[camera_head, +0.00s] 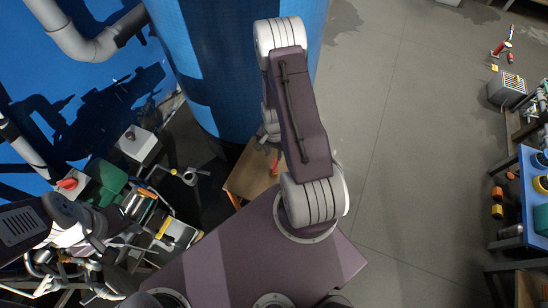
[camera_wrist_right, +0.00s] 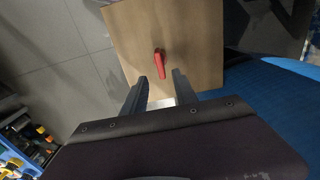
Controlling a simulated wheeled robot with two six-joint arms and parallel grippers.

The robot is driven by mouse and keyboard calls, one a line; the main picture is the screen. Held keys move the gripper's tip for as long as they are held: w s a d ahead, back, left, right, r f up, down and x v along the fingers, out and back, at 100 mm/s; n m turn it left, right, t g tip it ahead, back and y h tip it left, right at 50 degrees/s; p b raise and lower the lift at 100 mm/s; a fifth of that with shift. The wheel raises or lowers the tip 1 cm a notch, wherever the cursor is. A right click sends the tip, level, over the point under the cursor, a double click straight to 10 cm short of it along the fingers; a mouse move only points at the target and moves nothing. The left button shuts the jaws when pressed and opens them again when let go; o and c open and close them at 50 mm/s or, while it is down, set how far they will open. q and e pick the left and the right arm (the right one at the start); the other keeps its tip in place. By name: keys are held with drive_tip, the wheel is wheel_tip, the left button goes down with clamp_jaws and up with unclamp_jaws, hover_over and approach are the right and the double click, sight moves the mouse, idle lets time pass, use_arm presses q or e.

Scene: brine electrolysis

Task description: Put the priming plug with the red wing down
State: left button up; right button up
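The priming plug's red wing (camera_wrist_right: 160,63) shows in the right wrist view against a square wooden surface (camera_wrist_right: 190,30). In the head view the red wing (camera_head: 276,166) is at the right side of the wooden surface (camera_head: 248,178), partly behind my right arm. My right gripper (camera_wrist_right: 160,78) is open, its two fingertips spread on either side of the plug's near end with a gap on both sides. I cannot tell whether the plug is seated in anything. My left gripper (camera_head: 98,245) is at the lower left among pipework, its fingers hard to make out.
A large blue tank (camera_head: 215,60) stands just behind the wooden surface. Pipes, valves and a green box (camera_head: 108,178) crowd the left. A blue-topped bench (camera_head: 535,195) stands at the far right. The grey floor (camera_head: 420,140) between is mostly clear.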

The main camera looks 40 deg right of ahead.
drive_tip(key=shift+r, duration=0.4)
drive_tip(key=s+a+r+n, duration=0.2)
drive_tip(key=a+r+n, duration=0.4)
drive_tip(key=r, duration=0.4)
drive_tip(key=s+a+r+n+t, duration=0.1)
drive_tip(key=s+a+r+n, duration=0.1)
drive_tip(key=a+r+n, duration=0.4)
wheel_tip(320, 180, up, 4)
drive_tip(key=shift+a+f, duration=0.1)
drive_tip(key=shift+a, duration=0.45)
